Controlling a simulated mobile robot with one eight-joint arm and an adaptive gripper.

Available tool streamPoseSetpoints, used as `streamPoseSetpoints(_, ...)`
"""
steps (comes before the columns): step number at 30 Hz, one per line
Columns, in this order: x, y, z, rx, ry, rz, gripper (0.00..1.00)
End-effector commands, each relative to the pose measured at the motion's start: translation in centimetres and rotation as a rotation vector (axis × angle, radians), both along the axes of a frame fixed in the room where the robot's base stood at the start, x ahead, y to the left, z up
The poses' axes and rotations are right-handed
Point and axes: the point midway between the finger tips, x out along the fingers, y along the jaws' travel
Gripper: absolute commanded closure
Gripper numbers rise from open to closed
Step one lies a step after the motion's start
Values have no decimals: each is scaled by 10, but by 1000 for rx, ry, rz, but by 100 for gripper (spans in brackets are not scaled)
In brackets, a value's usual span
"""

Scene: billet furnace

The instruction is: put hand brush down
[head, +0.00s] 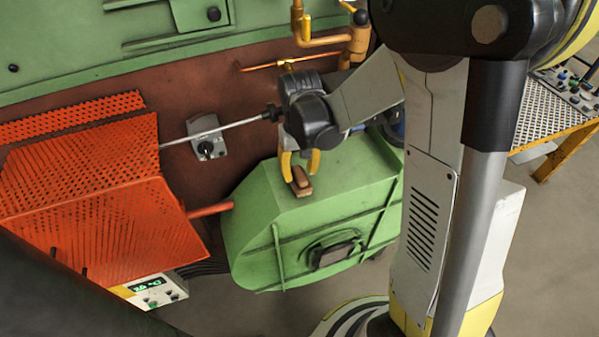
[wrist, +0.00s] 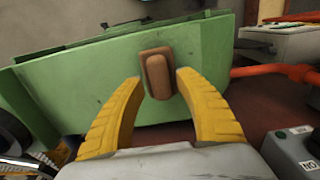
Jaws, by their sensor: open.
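The hand brush (head: 301,182) is a small brown block on top of the green housing (head: 262,202). In the wrist view the brush (wrist: 157,74) lies against the green surface (wrist: 90,85), just beyond and between the yellow fingertips. My gripper (head: 299,164) is right above the brush in the head view, its two yellow fingers pointing down. In the wrist view the gripper (wrist: 157,80) is open, with a gap on both sides of the brush. I cannot tell the exact height of the fingertips over the surface.
An orange perforated guard (head: 100,200) stands to the left. A grey switch box (head: 207,138) is on the brown wall behind, near a metal rod (head: 215,130). Yellow pipes (head: 320,40) are above. A control panel (head: 160,291) sits at lower left. Green top around the brush is clear.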

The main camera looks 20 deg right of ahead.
Motion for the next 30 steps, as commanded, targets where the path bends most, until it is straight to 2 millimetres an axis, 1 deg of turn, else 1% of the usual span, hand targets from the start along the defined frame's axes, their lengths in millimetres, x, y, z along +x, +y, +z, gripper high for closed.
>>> streamPoseSetpoints(1, -1, 0, 12, 0, 0, 0, 59)
streamPoseSetpoints(6, -1, 0, 52, 0, 0, 0, 59)
streamPoseSetpoints(10, -1, 0, 79, 0, 0, 0, 59)
streamPoseSetpoints(12, 0, 0, 91, 0, 0, 0, 59)
streamPoseSetpoints(15, 0, 0, 102, 0, 0, 0, 59)
streamPoseSetpoints(20, -5, 0, 115, 0, -19, 0, 59)
streamPoseSetpoints(23, -18, 0, 129, 0, -73, 0, 59)
streamPoseSetpoints(27, -51, 0, 157, 0, -219, 0, 59)
streamPoseSetpoints(30, -75, 0, 172, 0, -334, 0, 59)
